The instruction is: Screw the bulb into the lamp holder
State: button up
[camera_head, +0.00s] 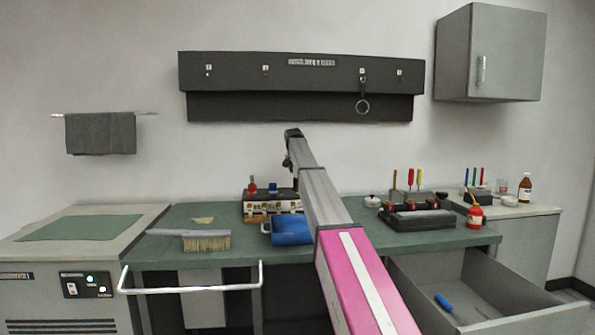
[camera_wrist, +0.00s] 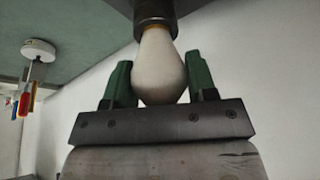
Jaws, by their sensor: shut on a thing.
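In the wrist view, my gripper (camera_wrist: 160,82) has its two green fingers shut on a pale, pear-shaped bulb (camera_wrist: 160,62). The bulb's wide end lies between the fingers. Its narrow end, with a thin brownish band, meets a dark cylindrical lamp holder (camera_wrist: 156,14) at the top of the picture. The bulb looks in line with the holder. I cannot tell how deep the bulb's base sits in it. In the head view, my arm crosses the middle of the picture and hides the gripper, the bulb and the holder.
The green bench top (camera_head: 340,252) carries a brush (camera_head: 205,241), a blue object (camera_head: 291,229) and a dark device (camera_head: 418,218). Screwdrivers (camera_head: 410,179) and a red jar (camera_head: 474,217) stand at the right. A drawer (camera_head: 470,285) is open at the front right.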

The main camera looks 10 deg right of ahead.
jog(key=shift+m+g+h, duration=0.35)
jog(key=shift+m+h, duration=0.05)
jog(key=shift+m, duration=0.8)
jog(key=shift+m+g+h, duration=0.35)
jog(key=shift+m+h, duration=0.05)
jog(key=shift+m, duration=0.8)
jog(key=o, duration=0.9)
